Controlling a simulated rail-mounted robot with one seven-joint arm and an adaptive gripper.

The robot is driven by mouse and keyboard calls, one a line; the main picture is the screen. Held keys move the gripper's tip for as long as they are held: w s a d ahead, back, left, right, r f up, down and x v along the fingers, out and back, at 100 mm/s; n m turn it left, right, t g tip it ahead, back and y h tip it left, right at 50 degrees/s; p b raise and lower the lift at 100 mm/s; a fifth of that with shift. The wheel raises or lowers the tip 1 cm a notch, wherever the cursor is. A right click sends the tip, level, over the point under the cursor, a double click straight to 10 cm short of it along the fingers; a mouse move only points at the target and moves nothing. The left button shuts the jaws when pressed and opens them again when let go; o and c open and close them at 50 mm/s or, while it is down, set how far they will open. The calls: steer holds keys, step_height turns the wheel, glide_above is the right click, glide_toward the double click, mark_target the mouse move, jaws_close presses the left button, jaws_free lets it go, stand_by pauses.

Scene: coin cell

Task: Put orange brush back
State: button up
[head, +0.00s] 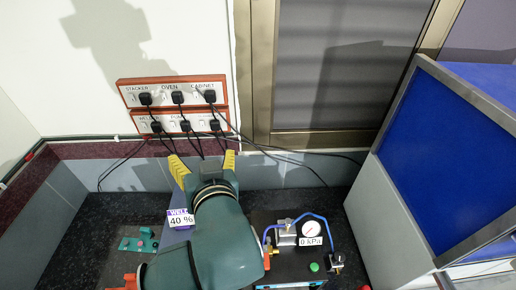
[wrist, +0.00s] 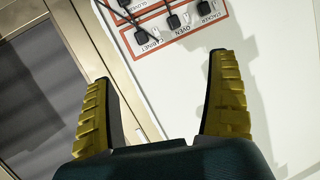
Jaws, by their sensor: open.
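My gripper (head: 204,163) is raised in front of the back wall, its yellow ribbed fingers pointing toward the socket strips. In the wrist view my gripper (wrist: 160,68) is open, with wide empty space between the fingers. I cannot make out an orange brush in either view. A small orange piece (head: 130,283) shows at the bottom left of the head view beside my arm, but I cannot tell what it is. My arm hides part of the bench.
Red-framed socket strips (head: 172,92) with black plugs and cables are on the wall. A pump unit with gauge (head: 311,229) reading 0 kPa stands right of my arm. A green device (head: 138,244) lies left. A blue-panelled cabinet (head: 445,150) bounds the right. Dark bench shows at far left.

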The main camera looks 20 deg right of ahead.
steer(key=s+d+r+t+h, duration=0.1)
steer(key=s+d+r+t, duration=0.3)
steer(key=s+r, duration=0.35)
steer(key=s+d+r+t+h, duration=0.1)
steer(key=s+d+r+t, duration=0.25)
steer(key=s+r, duration=0.4)
step_height(320, 180, up, 8)
steer(key=p, duration=0.9)
steer(key=shift+r, duration=0.2)
step_height(320, 180, down, 43)
steer(key=b, duration=4.3)
steer(key=shift+n, duration=0.3)
steer(key=shift+f, duration=0.1)
